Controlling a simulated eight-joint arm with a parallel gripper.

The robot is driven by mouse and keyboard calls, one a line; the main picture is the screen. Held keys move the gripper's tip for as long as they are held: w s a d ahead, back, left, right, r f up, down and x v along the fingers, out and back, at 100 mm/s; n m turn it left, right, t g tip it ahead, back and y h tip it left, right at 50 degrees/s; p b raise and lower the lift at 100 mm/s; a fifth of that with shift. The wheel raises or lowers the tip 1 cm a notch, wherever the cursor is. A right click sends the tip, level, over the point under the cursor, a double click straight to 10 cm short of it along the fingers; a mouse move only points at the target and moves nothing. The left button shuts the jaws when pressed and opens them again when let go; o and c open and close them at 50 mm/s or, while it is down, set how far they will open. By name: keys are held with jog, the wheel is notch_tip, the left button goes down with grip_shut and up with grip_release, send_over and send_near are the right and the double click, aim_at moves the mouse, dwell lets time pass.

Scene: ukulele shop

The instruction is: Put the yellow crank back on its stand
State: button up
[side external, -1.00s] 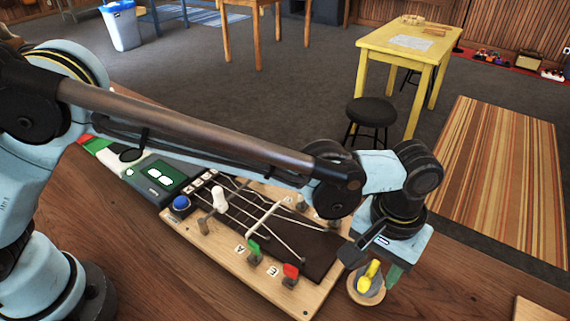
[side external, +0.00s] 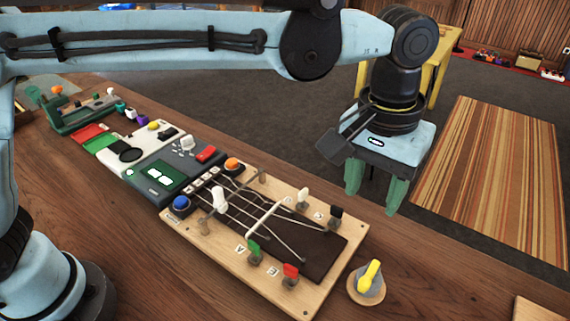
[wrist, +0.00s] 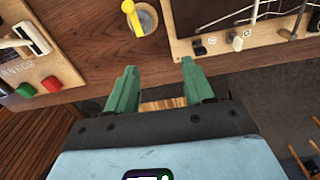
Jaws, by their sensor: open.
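The yellow crank (side external: 369,274) sits on a small round wooden stand (side external: 364,297) with a grey top, near the right end of the board. In the wrist view the crank (wrist: 132,18) rests on the stand (wrist: 149,17) at the top of the picture; how its foot meets the stand is too small to tell. My gripper (side external: 372,203) has green fingers and is open and empty. It hangs above and behind the crank, clear of it. In the wrist view my gripper (wrist: 158,65) shows both fingers apart with nothing between them.
A wooden board (side external: 245,276) with strings and coloured tuning pegs lies left of the stand. Grey and white panels with buttons continue along the table (side external: 130,235). Another light wooden board (side external: 536,311) is at the lower right.

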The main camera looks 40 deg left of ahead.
jog(key=a+r+t+h, duration=0.1)
jog(key=a+r+t, duration=0.15)
jog(key=a, duration=1.55)
jog(key=s+a+f+t, duration=0.2)
jog(key=s+a+f, duration=0.1)
jog(key=a, duration=0.4)
jog(key=s+a+f+t+y, duration=0.1)
jog(key=s+a+f+t, duration=0.1)
jog(key=a, duration=0.5)
jog(key=shift+s+a+f+n, duration=0.4)
jog(key=shift+s+f, duration=0.2)
jog(key=shift+s, duration=0.35)
